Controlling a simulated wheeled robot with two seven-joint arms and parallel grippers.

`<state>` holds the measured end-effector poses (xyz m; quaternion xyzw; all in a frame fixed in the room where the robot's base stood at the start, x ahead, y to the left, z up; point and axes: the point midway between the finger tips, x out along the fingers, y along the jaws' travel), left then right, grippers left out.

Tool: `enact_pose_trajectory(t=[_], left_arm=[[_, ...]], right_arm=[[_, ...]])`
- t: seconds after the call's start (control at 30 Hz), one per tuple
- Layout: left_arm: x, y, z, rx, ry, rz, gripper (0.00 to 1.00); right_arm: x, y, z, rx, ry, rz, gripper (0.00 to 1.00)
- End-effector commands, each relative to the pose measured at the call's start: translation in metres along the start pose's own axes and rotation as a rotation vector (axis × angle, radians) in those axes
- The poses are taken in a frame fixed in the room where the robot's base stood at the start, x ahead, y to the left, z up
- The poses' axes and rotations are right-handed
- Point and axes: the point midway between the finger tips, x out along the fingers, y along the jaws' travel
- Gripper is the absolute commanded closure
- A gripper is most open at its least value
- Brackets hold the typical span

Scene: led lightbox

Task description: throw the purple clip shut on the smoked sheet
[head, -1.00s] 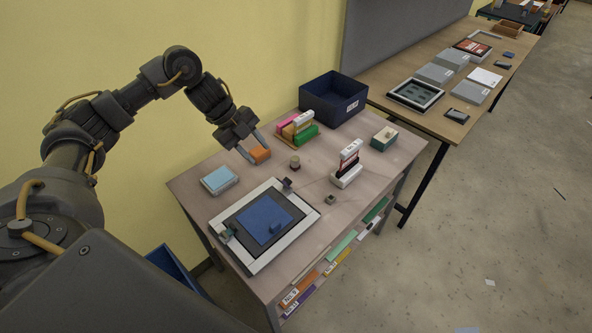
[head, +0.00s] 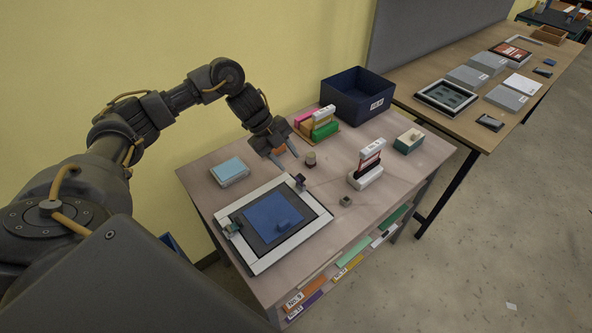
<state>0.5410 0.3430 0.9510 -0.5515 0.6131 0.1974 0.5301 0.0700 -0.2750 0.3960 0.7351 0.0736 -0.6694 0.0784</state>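The lightbox (head: 311,223) lies flat on the near part of the table, with a white frame. A dark grey sheet (head: 292,236) lies inside it, under a smaller blue sheet (head: 262,209) with a small blue block on top. A small dark clip (head: 299,181) stands up at the frame's far right corner; its purple colour is hard to make out. A greenish clip (head: 232,230) is on the left side. My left gripper (head: 287,160) is open, fingers pointing down, above the table beyond the dark clip. It partly hides an orange block (head: 279,150). My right gripper is out of view.
A light blue pad (head: 229,169) lies left of the gripper. A small round-topped knob (head: 310,160), a white and red stand (head: 367,166), a green box (head: 408,141), colored blocks (head: 318,124) and a navy bin (head: 349,101) stand right and behind.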

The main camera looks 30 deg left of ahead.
Motion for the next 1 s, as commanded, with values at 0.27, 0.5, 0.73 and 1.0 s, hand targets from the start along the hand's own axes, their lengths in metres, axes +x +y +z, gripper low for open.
enact_pose_trajectory(t=[0.27,0.5,0.73,1.0], left_arm=[[0.046,0.002,0.000,-0.005,0.000,0.002,0.60],[0.063,0.002,0.002,-0.005,-0.002,-0.001,0.60],[0.064,0.003,0.002,-0.005,-0.003,-0.001,0.60],[0.064,0.002,0.002,-0.005,-0.003,-0.002,0.90]], right_arm=[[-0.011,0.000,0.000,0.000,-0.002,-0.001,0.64],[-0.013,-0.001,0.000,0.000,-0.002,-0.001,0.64],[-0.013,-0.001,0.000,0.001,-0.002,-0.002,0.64],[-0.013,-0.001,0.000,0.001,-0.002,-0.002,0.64]])
